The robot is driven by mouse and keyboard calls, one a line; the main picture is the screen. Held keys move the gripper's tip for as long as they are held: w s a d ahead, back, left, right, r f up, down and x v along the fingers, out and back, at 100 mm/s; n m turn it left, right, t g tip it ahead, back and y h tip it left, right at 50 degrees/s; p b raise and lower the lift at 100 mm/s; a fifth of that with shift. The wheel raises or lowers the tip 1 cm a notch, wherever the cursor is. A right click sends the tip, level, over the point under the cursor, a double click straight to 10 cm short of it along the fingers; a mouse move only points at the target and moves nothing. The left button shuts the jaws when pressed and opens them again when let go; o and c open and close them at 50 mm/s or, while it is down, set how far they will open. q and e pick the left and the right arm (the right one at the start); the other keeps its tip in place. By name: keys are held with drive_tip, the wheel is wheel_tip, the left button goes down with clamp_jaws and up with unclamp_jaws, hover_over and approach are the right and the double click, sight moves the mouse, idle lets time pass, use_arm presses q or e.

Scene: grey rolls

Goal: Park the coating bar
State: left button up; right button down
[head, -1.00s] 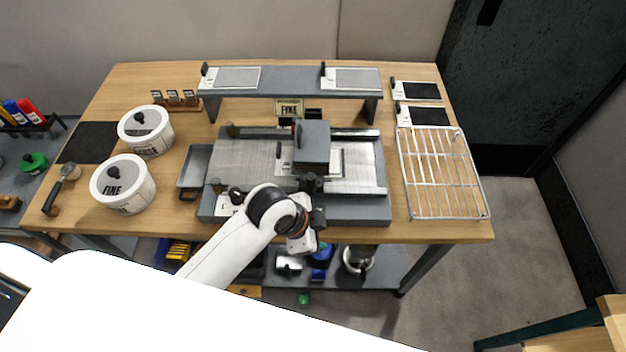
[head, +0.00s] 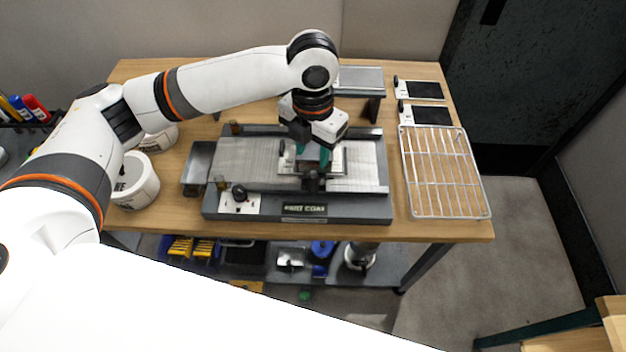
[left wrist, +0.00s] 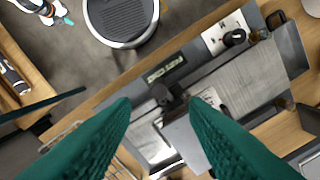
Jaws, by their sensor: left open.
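The coating machine (head: 352,208) is a dark grey bed with a ribbed silver plate (head: 245,160), on the wooden table. A grey block with a black clamp-like fitting (head: 312,182) stands across its middle, mostly hidden by my left gripper in the head view. In the left wrist view the block (left wrist: 188,145) and black fitting (left wrist: 168,97) lie beyond and between the fingers. I cannot single out the coating bar. My left gripper (head: 313,158) is open, pointing down over the block; contact is unclear. My right gripper (left wrist: 67,20) shows small in the left wrist view, jaws unclear.
A wire rack (head: 445,175) stands at the table's right, with two dark panels (head: 424,102) behind it. A raised shelf (head: 375,95) runs behind the machine, partly hidden by my arm. A white tub (head: 140,185) stands at left; a grey tray (head: 198,165) adjoins the machine.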

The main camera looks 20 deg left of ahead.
sight(314, 183)
use_arm(q)
wheel_tip(314, 183, down, 12)
drive_tip(key=shift+r+p, duration=0.25)
drive_tip(key=shift+p, duration=0.9)
drive_tip(key=shift+d, duration=0.15)
clamp_jaws()
